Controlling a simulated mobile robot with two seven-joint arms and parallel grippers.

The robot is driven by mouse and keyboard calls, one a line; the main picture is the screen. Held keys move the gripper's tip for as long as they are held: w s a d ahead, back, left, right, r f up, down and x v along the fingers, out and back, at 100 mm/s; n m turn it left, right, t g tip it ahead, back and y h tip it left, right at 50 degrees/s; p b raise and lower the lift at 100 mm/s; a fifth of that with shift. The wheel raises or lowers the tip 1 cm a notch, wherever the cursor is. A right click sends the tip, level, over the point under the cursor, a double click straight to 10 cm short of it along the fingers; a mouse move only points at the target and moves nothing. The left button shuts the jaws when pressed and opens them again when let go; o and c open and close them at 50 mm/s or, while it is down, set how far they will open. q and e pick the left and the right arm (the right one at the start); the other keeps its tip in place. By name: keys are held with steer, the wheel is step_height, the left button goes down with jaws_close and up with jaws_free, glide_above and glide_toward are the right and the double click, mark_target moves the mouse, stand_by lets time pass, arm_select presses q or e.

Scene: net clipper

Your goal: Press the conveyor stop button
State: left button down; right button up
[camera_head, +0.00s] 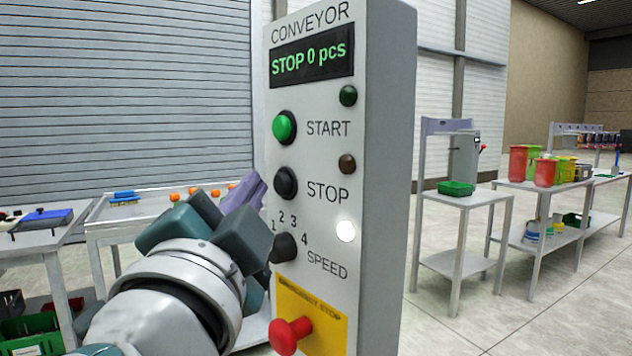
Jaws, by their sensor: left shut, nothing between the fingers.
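The conveyor control panel (385,150) is a tall grey box in the middle of the head view. Its dark display (312,60) reads "STOP 0 pcs" in green. The black stop button (286,184) sits below the green start button (284,127). My left gripper (256,184) reaches in from the lower left. Its purple fingers are shut and empty, just left of the stop button in the picture. I cannot tell whether they touch the panel. My right gripper is not in view.
Below the stop button are a black speed knob (285,247) and a red emergency stop button (290,335) on a yellow plate. Behind my left arm stands a table (100,222) with orange items. Tables with a green tray (456,188) and red containers (545,172) stand at right.

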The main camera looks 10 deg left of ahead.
arm_select(q)
steer(key=shift+s+a, duration=1.75)
steer(key=shift+s, duration=0.1)
steer(key=s+a+f+n+g+y+p, duration=0.3)
steer(key=s+a+f+n+g+y, duration=0.1)
steer(key=s+a+f+n+g, duration=0.45)
steer(key=s+d+f+g+h+p, duration=0.1)
steer(key=s+d+f+g+h, duration=0.1)
steer(key=s+f+g, duration=0.45)
steer(key=s+d+f+g+h+p, duration=0.1)
steer(key=s+d+f+g+h, duration=0.15)
steer(key=s, duration=0.75)
step_height(320, 180, up, 37)
steer(key=w+p, duration=0.1)
steer(key=p, duration=3.6)
steer(key=shift+w+a+n, duration=0.2)
steer(key=shift+a+n, duration=0.2)
steer(key=shift+n, duration=0.05)
